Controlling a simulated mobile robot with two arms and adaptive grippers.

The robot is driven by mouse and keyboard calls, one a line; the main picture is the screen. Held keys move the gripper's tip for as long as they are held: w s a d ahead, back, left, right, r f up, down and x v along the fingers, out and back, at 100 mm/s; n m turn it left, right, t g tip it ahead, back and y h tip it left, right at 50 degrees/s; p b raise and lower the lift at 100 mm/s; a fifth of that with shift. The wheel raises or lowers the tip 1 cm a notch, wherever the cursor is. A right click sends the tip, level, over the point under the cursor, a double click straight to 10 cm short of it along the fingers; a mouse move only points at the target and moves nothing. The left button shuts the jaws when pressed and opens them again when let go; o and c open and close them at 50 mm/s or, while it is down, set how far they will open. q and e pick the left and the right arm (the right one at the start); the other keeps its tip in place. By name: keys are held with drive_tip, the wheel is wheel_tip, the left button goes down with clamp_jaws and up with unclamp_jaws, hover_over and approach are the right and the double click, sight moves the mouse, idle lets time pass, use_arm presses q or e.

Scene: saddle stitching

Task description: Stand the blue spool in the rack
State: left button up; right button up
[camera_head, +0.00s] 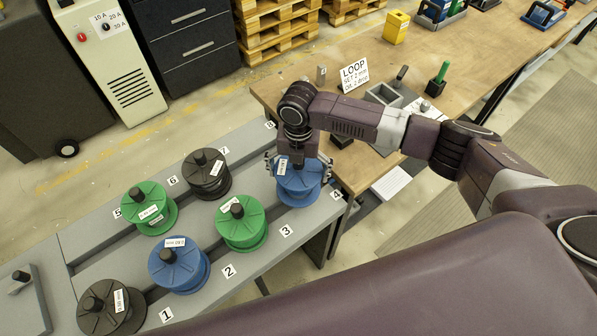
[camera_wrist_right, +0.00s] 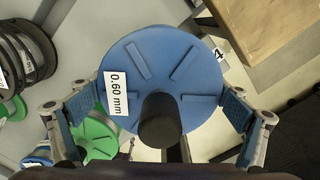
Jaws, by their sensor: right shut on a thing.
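A blue spool (camera_head: 301,184) with a dark hub is at the rack's right end, by label 4. In the right wrist view the blue spool (camera_wrist_right: 167,70) has a "0.60 mm" label. My right gripper (camera_head: 298,166) is over it, its fingers closed against opposite sides of the rim. The spool's flat face is toward the wrist camera. Whether its underside touches the rack is hidden. The grey rack (camera_head: 250,165) has two rows with numbered places. Another blue spool (camera_head: 178,266) stands by label 2. My left gripper is out of view.
Green spools stand by labels 3 (camera_head: 241,225) and 5 (camera_head: 150,210); dark spools stand by labels 1 (camera_head: 110,308) and 6 (camera_head: 206,177). The back row by 7 and 8 looks empty. A wooden bench (camera_head: 460,70) with tools and a "LOOP" sign (camera_head: 354,76) adjoins the rack.

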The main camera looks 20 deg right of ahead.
drive_tip(key=shift+a+f+b, duration=0.1)
drive_tip(key=shift+f+b, duration=1.1)
drive_tip(key=shift+f, duration=0.85)
drive_tip(key=o, duration=1.8)
drive_tip(key=shift+s+f, duration=0.1)
drive_tip(key=shift+s, duration=0.05)
wheel_tip(320, 180, up, 12)
drive_tip(key=shift+r, duration=0.15)
